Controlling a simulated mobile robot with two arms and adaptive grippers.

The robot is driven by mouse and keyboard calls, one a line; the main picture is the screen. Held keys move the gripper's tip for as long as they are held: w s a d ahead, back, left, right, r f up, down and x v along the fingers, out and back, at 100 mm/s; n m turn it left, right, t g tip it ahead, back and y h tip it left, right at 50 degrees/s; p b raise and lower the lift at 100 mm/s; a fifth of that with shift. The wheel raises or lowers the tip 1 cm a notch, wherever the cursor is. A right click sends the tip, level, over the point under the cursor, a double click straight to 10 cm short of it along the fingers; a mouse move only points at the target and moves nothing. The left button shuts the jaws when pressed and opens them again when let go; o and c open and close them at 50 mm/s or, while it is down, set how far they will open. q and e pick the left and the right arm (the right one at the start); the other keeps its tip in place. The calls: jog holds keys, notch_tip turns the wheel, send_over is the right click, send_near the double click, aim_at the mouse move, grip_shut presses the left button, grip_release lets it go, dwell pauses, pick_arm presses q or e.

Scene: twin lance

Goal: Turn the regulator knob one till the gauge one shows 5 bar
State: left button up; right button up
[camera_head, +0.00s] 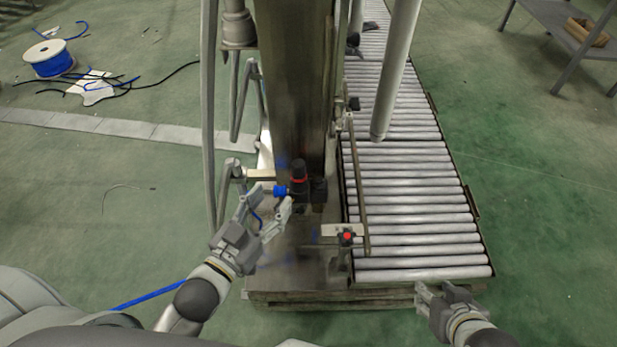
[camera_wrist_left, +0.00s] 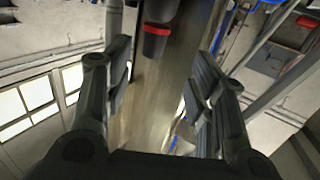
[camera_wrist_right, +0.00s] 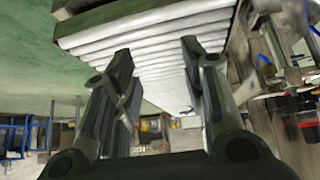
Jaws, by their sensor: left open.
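The regulator knob (camera_head: 299,169) is black with a red ring at its base, on a dark regulator body beside the steel column. In the left wrist view the knob (camera_wrist_left: 158,40) with its red ring shows beyond the fingers, near the top. My left gripper (camera_head: 273,196) is open and empty, just left of and in front of the regulator. It is apart from the knob in the left wrist view. My right gripper (camera_head: 452,289) is open and empty by the near end of the roller conveyor. I cannot make out the gauge's face or its reading.
The steel column (camera_head: 295,80) stands behind the regulator. The roller conveyor (camera_head: 415,210) runs along its right. A red-topped button box (camera_head: 346,237) stands on a post in front. A blue hose spool (camera_head: 50,60) lies on the floor at far left.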

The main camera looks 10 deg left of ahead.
aim_at(294, 171)
pick_arm(q)
jog(key=shift+t, duration=0.3)
jog(key=x, duration=0.3)
jog(key=r+b+x, duration=0.1)
jog(key=x, duration=0.2)
jog(key=b+x, duration=0.1)
jog(key=x, duration=0.2)
jog(key=shift+w+d+r, duration=0.2)
jog(key=shift+w+d, duration=0.1)
jog(key=shift+d, duration=0.2)
jog(key=shift+w+d, duration=0.15)
jog(key=shift+w, duration=0.45)
pick_arm(e)
jog(key=w+a+r+t+y, duration=0.1)
jog(key=w+a+r+t, duration=0.1)
jog(key=w+r+t, duration=0.3)
jog(key=shift+w+a+r, duration=0.2)
jog(key=shift+w+r, duration=0.5)
jog(key=shift+r, duration=0.15)
pick_arm(q)
jog(key=c, duration=1.1)
jog(key=shift+o, duration=0.2)
jog(key=shift+h, duration=0.4)
pick_arm(e)
jog(key=shift+f, duration=0.1)
